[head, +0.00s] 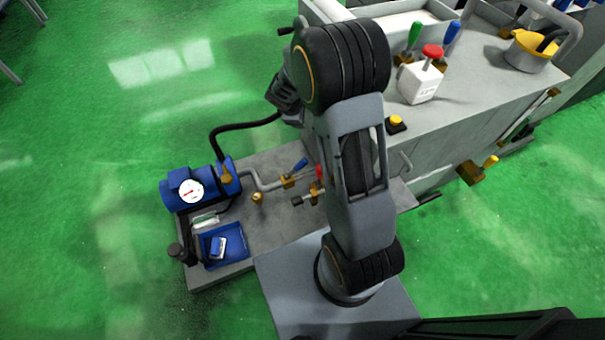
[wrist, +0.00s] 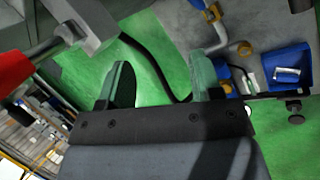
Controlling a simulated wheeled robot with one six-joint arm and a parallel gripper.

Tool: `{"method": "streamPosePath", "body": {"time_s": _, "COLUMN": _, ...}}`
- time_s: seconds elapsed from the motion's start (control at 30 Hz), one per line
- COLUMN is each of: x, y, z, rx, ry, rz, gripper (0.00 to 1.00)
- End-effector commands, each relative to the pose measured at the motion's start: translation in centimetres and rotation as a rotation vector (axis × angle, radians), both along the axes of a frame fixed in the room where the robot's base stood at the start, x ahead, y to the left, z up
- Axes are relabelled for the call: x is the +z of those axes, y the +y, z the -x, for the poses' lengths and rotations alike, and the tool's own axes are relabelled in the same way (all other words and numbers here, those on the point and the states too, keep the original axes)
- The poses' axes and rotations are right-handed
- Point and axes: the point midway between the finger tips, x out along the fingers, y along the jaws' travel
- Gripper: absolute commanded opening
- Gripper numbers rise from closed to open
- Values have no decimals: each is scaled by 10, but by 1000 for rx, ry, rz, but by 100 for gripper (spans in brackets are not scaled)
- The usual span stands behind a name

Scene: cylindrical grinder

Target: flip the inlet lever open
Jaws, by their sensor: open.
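A lever with a blue handle (head: 299,165) sits on a brass valve on the grey pipe beside the pump. A red-tipped part (head: 319,172) is just right of it, partly behind my arm. I cannot tell from any label which of these is the inlet lever. In the wrist view, a bit of blue (wrist: 197,3) shows at the top edge above a brass fitting. My gripper (wrist: 160,86) is open and empty, its two fingers apart over green floor and a black hose. It touches neither lever. In the head view my arm mostly hides it.
A blue pump (head: 174,190) with a white gauge stands on a grey base, with a blue tray (head: 233,255) in front. A black hose (head: 215,140) arches behind. The grinder bench at right holds a red-knobbed white box (head: 419,85). Open green floor lies left.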

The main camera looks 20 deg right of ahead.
Motion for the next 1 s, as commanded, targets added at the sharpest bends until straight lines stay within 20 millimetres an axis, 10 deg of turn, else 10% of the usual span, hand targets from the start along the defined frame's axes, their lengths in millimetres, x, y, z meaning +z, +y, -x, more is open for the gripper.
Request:
{"method": "streamPosePath", "body": {"time_s": 0.03, "x": -61, "y": -3, "z": -12, "rx": 85, "ry": 45, "rz": 31, "gripper": 59}}
{"method": "streamPosePath", "body": {"time_s": 0.1, "x": -111, "y": -4, "z": -25, "rx": 204, "ry": 90, "rz": 70, "gripper": 59}}
{"method": "streamPosePath", "body": {"time_s": 0.3, "x": -225, "y": -4, "z": -42, "rx": 472, "ry": 192, "rz": 130, "gripper": 59}}
{"method": "streamPosePath", "body": {"time_s": 1.0, "x": -364, "y": -26, "z": -65, "rx": 641, "ry": 254, "rz": 152, "gripper": 59}}
